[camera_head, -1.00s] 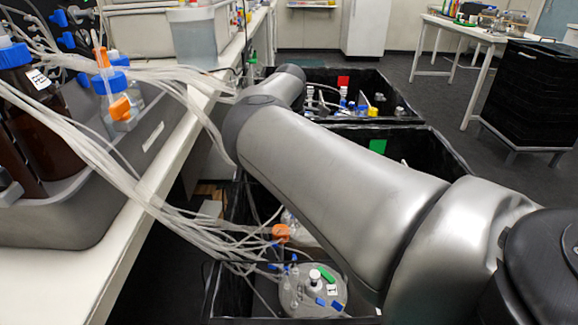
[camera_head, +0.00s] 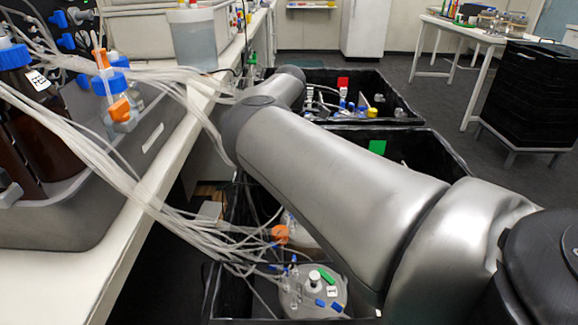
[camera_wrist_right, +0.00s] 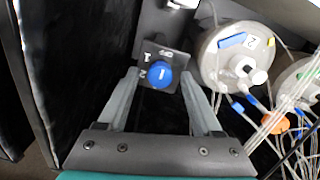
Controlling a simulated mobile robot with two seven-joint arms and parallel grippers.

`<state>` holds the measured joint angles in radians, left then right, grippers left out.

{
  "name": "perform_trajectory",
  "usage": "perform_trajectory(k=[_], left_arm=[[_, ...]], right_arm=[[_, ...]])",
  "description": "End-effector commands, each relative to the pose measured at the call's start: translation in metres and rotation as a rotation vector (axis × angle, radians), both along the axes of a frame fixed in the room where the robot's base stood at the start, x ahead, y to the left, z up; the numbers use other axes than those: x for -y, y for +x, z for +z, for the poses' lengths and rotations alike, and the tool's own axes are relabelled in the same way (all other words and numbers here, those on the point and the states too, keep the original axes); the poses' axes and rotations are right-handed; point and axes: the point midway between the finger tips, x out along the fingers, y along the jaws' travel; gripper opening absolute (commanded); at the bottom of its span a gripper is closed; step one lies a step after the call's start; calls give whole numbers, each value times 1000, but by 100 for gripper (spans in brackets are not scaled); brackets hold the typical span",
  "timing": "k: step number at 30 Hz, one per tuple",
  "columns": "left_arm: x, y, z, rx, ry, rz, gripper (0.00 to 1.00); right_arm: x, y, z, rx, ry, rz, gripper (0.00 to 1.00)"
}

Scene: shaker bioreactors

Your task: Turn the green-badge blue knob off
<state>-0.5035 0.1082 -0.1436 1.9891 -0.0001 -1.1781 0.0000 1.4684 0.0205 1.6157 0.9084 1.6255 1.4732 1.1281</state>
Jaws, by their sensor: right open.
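A round blue knob (camera_wrist_right: 158,77) with a white mark sits on a dark grey plate with small white labels, in the right wrist view. My right gripper (camera_wrist_right: 160,84) is open, with one finger on each side of the knob. I cannot tell whether the fingers touch it. In the head view a green badge (camera_head: 377,147) is on the inner wall of the nearer black bin (camera_head: 440,150); my right arm hides the knob and gripper there. No badge shows beside the knob in the wrist view. My left gripper is not in view.
A lidded vessel (camera_wrist_right: 237,55) with many tubes stands right of my gripper. A red badge (camera_head: 343,83) marks the farther bin. Pale tubing (camera_head: 150,200) runs from the white bench (camera_head: 125,215) into the nearer bin. Dark bin wall lies left of the gripper.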

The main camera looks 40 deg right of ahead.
Motion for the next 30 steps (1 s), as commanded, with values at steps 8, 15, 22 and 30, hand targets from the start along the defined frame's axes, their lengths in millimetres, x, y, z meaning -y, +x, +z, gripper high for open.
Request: perform_trajectory(k=[8, 15, 22, 30], left_arm=[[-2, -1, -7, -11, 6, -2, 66], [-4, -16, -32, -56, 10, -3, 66], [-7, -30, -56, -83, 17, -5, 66], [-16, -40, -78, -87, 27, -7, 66]], right_arm=[[-1, 1, 16, 1, 0, 2, 66], [0, 0, 55, 1, 0, 0, 66], [0, 0, 93, 2, -1, 0, 66], [0, 0, 129, 1, 0, 0, 66]])
